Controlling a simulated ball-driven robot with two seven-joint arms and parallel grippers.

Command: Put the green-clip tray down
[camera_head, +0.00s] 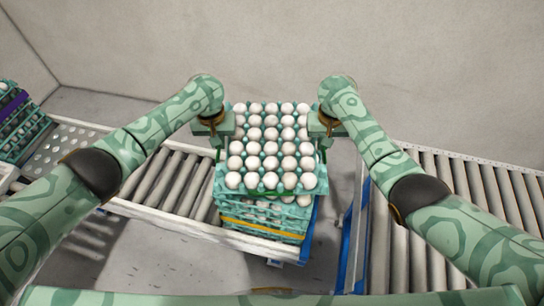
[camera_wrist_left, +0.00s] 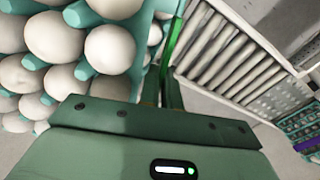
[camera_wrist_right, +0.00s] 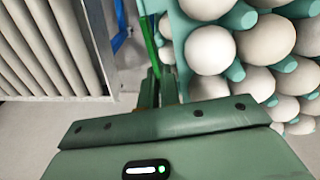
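The green-clip tray (camera_head: 224,184) is teal, full of white eggs, with a green strip along its front edge and sides. It sits level over a stack of egg trays (camera_head: 262,223) in the head view; I cannot tell whether it touches the stack. My left gripper (camera_head: 218,148) is shut on its left edge, my right gripper (camera_head: 325,150) on its right edge. The green clip shows at the fingers in the left wrist view (camera_wrist_left: 174,42) and the right wrist view (camera_wrist_right: 150,45). The fingertips are partly hidden.
The stack has a yellow strip (camera_head: 262,229) and stands by blue framing (camera_head: 310,235). Roller conveyors run at left (camera_head: 165,185) and right (camera_head: 450,175). Another tray stack with a purple strip (camera_head: 12,103) stands far left. Grey floor (camera_head: 225,270) is clear in front.

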